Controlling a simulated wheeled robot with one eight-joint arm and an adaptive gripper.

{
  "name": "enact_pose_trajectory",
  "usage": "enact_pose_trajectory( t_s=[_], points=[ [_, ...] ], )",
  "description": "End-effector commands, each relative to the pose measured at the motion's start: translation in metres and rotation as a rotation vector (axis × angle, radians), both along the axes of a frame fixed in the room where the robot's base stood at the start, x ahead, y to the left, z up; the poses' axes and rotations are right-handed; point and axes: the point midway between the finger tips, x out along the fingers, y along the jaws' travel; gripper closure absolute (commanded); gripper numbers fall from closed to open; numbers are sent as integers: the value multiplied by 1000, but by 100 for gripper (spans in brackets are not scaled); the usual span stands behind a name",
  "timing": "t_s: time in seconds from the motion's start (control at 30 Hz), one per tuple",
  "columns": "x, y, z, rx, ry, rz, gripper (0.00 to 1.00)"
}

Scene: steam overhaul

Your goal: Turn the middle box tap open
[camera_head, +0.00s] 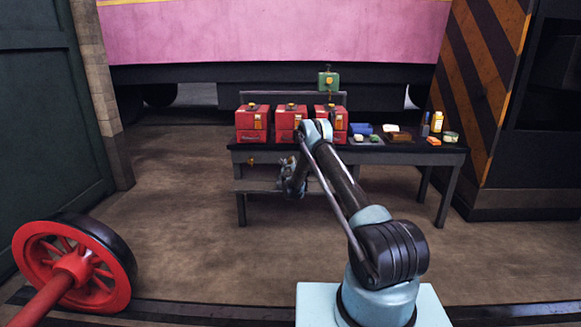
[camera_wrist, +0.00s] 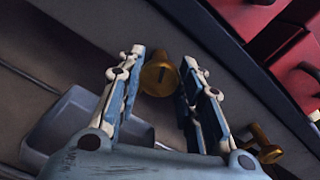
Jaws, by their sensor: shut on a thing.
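My gripper (camera_wrist: 163,66) has its two fingers on either side of a round brass tap (camera_wrist: 158,78) in the wrist view and is shut on it. In the head view my gripper (camera_head: 291,182) is low at the table's front, below the middle red box (camera_head: 287,124), and hides most of the held tap, which appears to be the middle one. A second brass tap (camera_wrist: 263,142) shows to the right in the wrist view. In the head view a brass tap (camera_head: 251,161) hangs below the left red box (camera_head: 252,124). The right red box (camera_head: 335,133) is partly behind my arm.
The dark table (camera_head: 440,157) carries small dishes, bottles and blocks at its right. A grey-blue tray (camera_wrist: 75,122) is below the fingers. A green device (camera_head: 328,80) stands behind the boxes.

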Motion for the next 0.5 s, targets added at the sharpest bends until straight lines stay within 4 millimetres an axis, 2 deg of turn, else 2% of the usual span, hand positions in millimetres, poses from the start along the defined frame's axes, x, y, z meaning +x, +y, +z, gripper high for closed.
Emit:
enact_pose_trajectory(
  t_s=[0.5],
  points=[
    [0,4,-1,-491,-4,4,90]
  ],
)
